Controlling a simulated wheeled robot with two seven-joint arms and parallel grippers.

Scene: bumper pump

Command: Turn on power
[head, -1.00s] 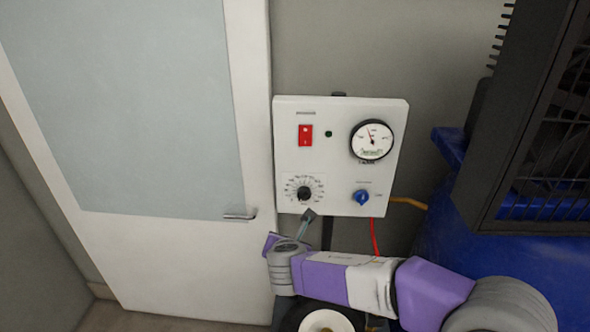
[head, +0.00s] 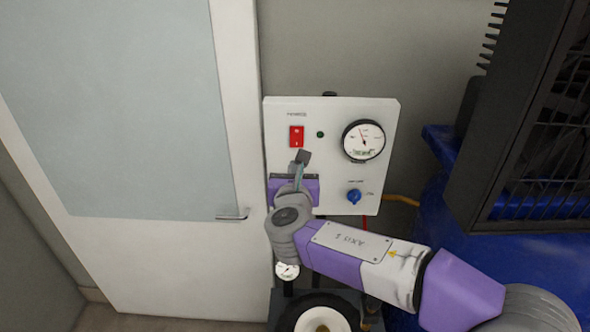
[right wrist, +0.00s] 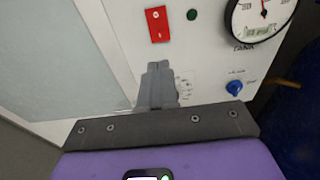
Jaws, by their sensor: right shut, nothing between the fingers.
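A red rocker switch (head: 296,136) is at the upper left of a white control panel (head: 375,185). It also shows near the top of the right wrist view (right wrist: 158,24). My right gripper (head: 302,157) is shut and empty, with its tips just below the switch in the head view. In the right wrist view its closed fingers (right wrist: 158,85) point up toward the switch, with a gap in the picture between them. Contact with the panel cannot be told. A small dark green lamp (head: 320,134) is right of the switch. My left gripper is not in view.
A round gauge (head: 363,141) and a blue knob (head: 354,196) are on the panel's right side. My arm hides the black dial in the head view. A door with a handle (head: 232,214) stands left; a blue tank (head: 455,240) and black grille (head: 525,130) stand right.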

